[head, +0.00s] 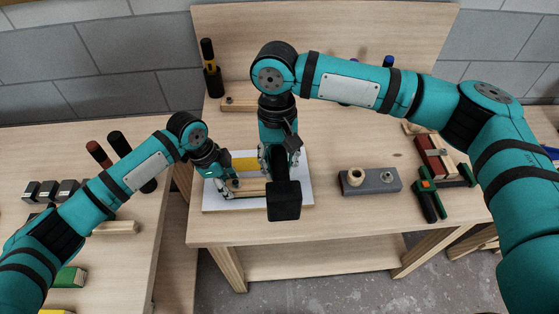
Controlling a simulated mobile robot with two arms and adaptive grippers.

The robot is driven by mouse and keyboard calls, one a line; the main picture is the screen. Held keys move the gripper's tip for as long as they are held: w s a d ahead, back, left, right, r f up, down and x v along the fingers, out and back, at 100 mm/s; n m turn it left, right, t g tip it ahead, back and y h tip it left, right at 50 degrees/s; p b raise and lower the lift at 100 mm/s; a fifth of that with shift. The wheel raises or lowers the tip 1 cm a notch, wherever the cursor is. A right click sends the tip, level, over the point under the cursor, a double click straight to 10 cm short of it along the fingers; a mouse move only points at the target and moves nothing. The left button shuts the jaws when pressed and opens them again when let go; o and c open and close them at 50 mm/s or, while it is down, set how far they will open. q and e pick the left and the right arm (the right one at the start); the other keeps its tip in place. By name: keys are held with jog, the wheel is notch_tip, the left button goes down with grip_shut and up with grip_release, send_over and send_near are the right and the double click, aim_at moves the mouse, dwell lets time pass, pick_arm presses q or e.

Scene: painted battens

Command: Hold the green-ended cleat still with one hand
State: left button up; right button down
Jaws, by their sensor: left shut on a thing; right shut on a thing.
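A pale wooden bar (250,188), which I take to be the cleat, lies on a white sheet (300,196) on the middle bench. No green end shows on it; its right part is hidden behind my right gripper. My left gripper (230,187) is low at the bar's left end and shut on it. My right gripper (281,172) points down over the bar's right part. It is shut on a dark thing with a black block-shaped end (284,202). Whether that block touches the bar cannot be told. A yellow piece (244,163) lies just behind the bar.
A grey block (371,181) with a wooden ring stands right of the sheet. A green-and-black clamp (431,196) lies near the bench's right end. The left bench holds black blocks (68,190), handled tools (120,148) and a green block (70,277). Bare bench lies in front of the grey block.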

aim_at(280, 159)
jog(key=shift+f, duration=0.55)
dwell(3.4)
jog(key=shift+r, duration=2.55)
pick_arm(q)
jog(key=o, duration=1.3)
jog(key=shift+c, duration=0.2)
jog(key=shift+r, duration=0.1)
jog(key=v, duration=1.2)
